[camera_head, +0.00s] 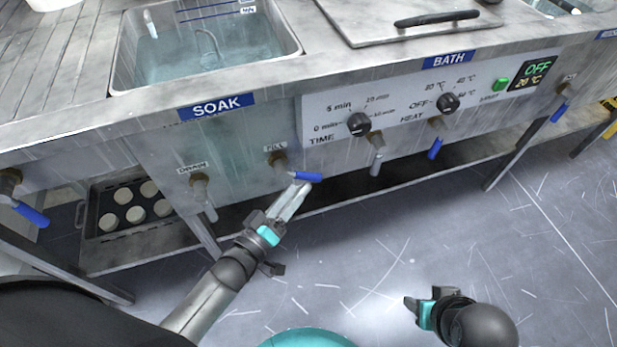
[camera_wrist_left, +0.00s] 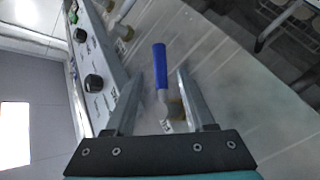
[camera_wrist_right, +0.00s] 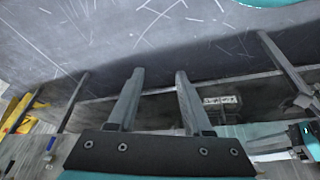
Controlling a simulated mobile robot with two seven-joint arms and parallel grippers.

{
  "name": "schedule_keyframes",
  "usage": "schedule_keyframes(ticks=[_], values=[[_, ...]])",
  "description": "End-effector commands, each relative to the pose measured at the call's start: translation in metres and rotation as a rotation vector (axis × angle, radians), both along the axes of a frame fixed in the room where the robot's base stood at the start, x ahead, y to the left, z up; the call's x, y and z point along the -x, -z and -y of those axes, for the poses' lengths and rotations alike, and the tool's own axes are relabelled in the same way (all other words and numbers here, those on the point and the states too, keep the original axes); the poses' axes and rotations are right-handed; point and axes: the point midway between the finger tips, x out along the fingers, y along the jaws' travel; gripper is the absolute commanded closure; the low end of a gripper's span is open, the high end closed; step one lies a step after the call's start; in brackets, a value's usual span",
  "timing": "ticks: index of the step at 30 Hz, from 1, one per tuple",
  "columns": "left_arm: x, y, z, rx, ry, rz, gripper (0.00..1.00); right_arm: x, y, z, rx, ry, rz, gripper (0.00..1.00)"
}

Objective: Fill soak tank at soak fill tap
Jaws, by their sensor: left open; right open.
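The soak tank (camera_head: 203,84) is a steel basin at the upper left in the head view, with clear bluish water in it. On the panel below its SOAK label is the fill tap (camera_head: 279,161), marked FILL, its blue lever (camera_head: 307,177) pointing right. My left gripper (camera_head: 293,198) is open just below this lever. In the left wrist view the blue lever (camera_wrist_left: 160,62) shows between the two spread fingers, with no visible contact. My right gripper (camera_head: 420,306) is open and empty over the floor, away from the bench; its spread fingers (camera_wrist_right: 155,82) show in the right wrist view.
The drain tap (camera_head: 201,190) is left of the fill tap. To the right are the TIME knob (camera_head: 358,123), HEAT knob (camera_head: 447,103) and another blue lever (camera_head: 435,149). A tray of pale discs (camera_head: 128,209) sits on the lower shelf. The floor (camera_head: 400,240) in front is clear.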

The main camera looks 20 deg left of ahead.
Motion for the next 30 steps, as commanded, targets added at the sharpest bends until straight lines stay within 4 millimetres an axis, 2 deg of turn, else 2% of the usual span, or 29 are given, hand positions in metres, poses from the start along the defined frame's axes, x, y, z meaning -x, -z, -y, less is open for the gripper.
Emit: schedule_keyframes(ticks=[3, 12, 24, 30], values=[[-0.018, 0.001, 0.006, 0.0, 0.001, 0.004, 0.46, 0.0, -0.011, 0.0, -0.003, 0.0, 0.021, 0.5], [-0.05, 0.001, 0.016, 0.0, 0.0, 0.001, 0.46, -0.002, -0.033, -0.004, -0.018, -0.007, 0.083, 0.5], [-0.056, 0.0, 0.018, -0.001, 0.0, 0.0, 0.46, -0.004, -0.038, -0.006, -0.025, -0.011, 0.105, 0.5], [-0.056, 0.0, 0.018, -0.001, 0.0, 0.0, 0.67, -0.004, -0.038, -0.006, -0.025, -0.011, 0.105, 0.5]])
